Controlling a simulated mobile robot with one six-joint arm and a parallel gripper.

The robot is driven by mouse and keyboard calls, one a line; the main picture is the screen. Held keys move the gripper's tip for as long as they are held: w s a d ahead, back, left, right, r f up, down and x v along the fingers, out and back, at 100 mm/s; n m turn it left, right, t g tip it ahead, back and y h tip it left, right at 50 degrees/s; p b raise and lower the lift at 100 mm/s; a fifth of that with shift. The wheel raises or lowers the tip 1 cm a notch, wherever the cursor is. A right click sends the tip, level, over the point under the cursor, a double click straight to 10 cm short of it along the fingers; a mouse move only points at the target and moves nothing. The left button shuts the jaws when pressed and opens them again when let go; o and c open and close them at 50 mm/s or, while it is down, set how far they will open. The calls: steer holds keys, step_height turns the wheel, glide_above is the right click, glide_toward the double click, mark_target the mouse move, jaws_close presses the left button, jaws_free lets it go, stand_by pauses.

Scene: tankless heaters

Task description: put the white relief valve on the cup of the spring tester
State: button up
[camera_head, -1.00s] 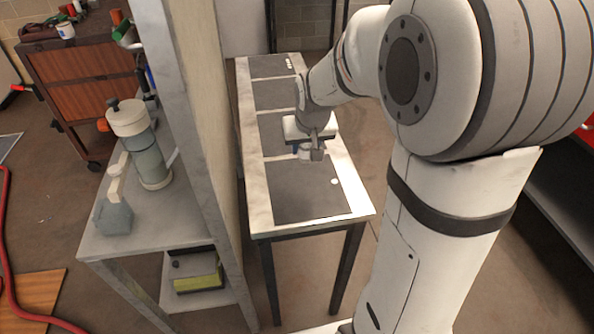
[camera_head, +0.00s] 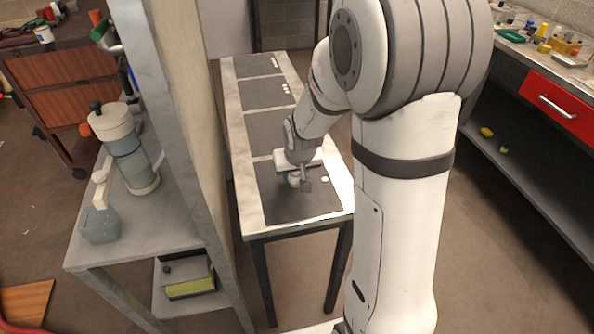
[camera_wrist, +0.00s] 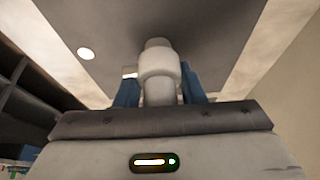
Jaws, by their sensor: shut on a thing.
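The white relief valve (camera_wrist: 158,75) stands between the two blue fingers of my gripper (camera_wrist: 160,92) in the wrist view. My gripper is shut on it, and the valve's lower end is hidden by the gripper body. In the head view my gripper (camera_head: 299,183) is over the nearest dark mat (camera_head: 290,209) of the long narrow table. I cannot make out the valve clearly there.
A white disc (camera_head: 326,179) lies on the nearest mat; several white dots mark farther mats. A red-drawer workbench (camera_head: 555,105) stands right.

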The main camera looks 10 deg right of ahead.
steer(key=shift+f, duration=0.15)
steer(key=o, duration=1.1)
